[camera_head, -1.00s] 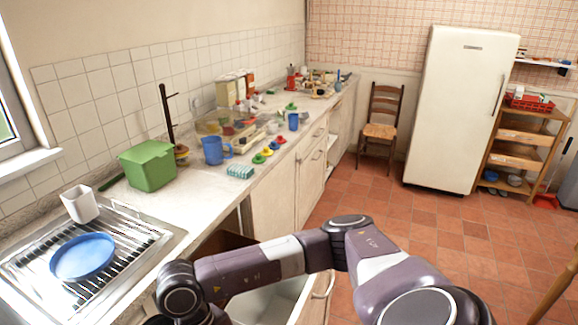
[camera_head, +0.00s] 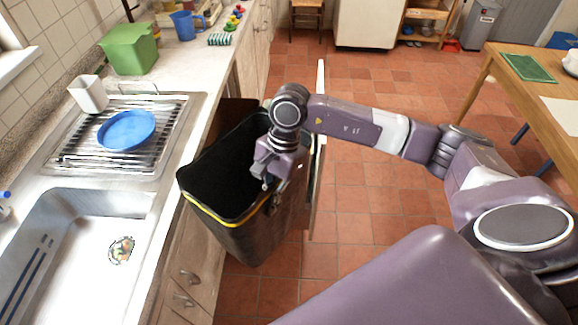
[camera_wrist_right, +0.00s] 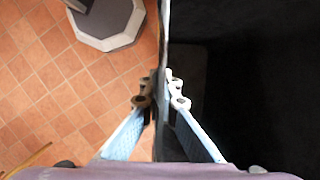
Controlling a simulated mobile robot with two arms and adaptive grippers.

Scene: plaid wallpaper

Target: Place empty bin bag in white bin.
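The bin bag (camera_head: 228,165) is black with a yellow band below its rim. It stands open and box-shaped beside the counter front, its dark inside showing empty. My right gripper (camera_head: 268,182) is at the right side of its rim. In the right wrist view, my right gripper's fingers (camera_wrist_right: 160,98) close from both sides on the bag's thin dark wall (camera_wrist_right: 161,60), with the black inside to the right and floor to the left. I cannot make out the white bin; the bag and my arm cover that spot. My left gripper is out of view.
The counter with a sink (camera_head: 95,250), drying rack (camera_head: 75,155), blue plate (camera_head: 127,130) and green box (camera_head: 130,50) runs along the left. A pale upright panel edge (camera_head: 320,75) stands behind my right wrist. A wooden table (camera_head: 540,105) is at right. Tiled floor lies clear between.

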